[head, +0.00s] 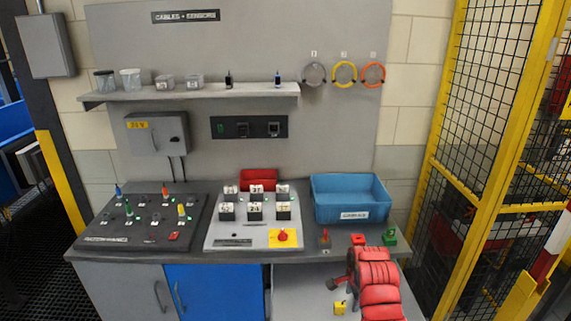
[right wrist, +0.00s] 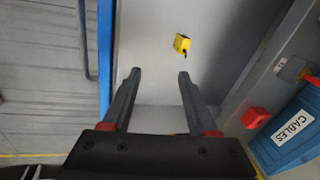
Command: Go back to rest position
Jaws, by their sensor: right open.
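My right gripper (head: 335,285) shows at the lower right of the head view, at the end of my red arm, in front of the workbench. In the right wrist view my right gripper (right wrist: 158,74) has its two dark fingers wide apart with nothing between them. A small yellow block (head: 340,308) lies on the grey surface below and close to it. This block also shows beyond the fingertips in the right wrist view (right wrist: 182,43), apart from them. My left gripper is in neither view.
A blue bin (head: 350,186) labelled CABLES stands at the bench's right. Red (head: 358,239) and green (head: 390,235) blocks sit before it. Switch panels (head: 140,218) and (head: 257,240) fill the left and middle. A yellow mesh fence (head: 440,160) stands right.

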